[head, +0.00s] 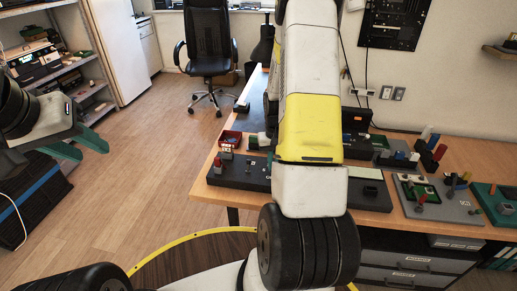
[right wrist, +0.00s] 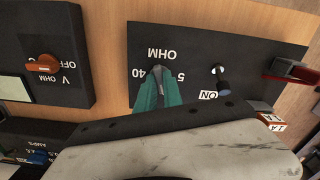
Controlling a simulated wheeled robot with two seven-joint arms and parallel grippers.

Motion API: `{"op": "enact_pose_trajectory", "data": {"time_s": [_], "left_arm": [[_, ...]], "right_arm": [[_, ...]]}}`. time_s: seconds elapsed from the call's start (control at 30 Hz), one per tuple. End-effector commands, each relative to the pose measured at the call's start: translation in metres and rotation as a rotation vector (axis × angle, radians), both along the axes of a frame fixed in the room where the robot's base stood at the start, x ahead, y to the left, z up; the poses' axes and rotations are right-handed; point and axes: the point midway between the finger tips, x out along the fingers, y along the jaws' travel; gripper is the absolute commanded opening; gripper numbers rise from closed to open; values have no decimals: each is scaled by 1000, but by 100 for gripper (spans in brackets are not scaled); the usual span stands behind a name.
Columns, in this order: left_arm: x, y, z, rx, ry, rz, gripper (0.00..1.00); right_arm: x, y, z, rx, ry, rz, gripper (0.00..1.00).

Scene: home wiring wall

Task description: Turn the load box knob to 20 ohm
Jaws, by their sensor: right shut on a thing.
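The load box (right wrist: 230,55) is a dark panel in the right wrist view, with upside-down white marks OHM, 40 and 5. My right gripper (right wrist: 158,82) has its green fingers close together on the knob below the word OHM. The fingers hide most of the knob and the marks behind them, so I cannot read its setting. In the head view my right arm covers this gripper. My left gripper (head: 92,152) is open and empty at the left, over the floor and away from the bench.
A toggle switch (right wrist: 222,84) marked ON sits beside the knob. A meter with an orange knob (right wrist: 43,64) is at the left of the right wrist view. The wooden bench (head: 440,224) carries several other boxes and small parts. An office chair (head: 208,45) stands behind.

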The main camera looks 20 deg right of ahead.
Motion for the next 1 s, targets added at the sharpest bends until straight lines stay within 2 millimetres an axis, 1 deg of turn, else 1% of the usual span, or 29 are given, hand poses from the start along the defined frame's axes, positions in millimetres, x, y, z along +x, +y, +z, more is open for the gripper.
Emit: {"op": "enact_pose_trajectory", "data": {"time_s": [0.6, 0.8, 1.0], "left_arm": [[0, 0, 0, 0, 0, 0, 36], [0, 0, 0, 0, 0, 0, 36], [0, 0, 0, 0, 0, 0, 36]], "right_arm": [[1, 0, 1, -1, -3, -566, 0], [1, 0, 1, -1, -3, -704, 0], [1, 0, 1, 0, -2, -795, 0]]}}
